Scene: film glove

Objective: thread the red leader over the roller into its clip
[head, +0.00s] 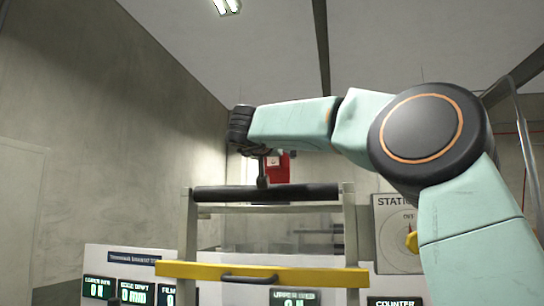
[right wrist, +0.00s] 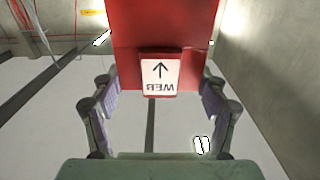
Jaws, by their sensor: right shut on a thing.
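The red leader (head: 283,168) hangs by my right gripper, above and behind the black roller (head: 310,192) in the head view. In the right wrist view the red leader (right wrist: 160,28) fills the top middle. It has a white tag (right wrist: 159,74) with an arrow and the word WEB. My right gripper (right wrist: 159,100) is shut on the leader, with a finger on each side of it. In the head view my right gripper (head: 263,168) is small and partly hidden under my wrist. My left gripper is out of view. I cannot make out the clip.
A pale upright frame (head: 349,230) carries the roller. A yellow bar (head: 200,270) with a dark handle (head: 250,279) crosses it lower down. Panels with green displays (head: 135,294) stand at the bottom left. A station dial (head: 393,225) is at the right. Air left of the frame is clear.

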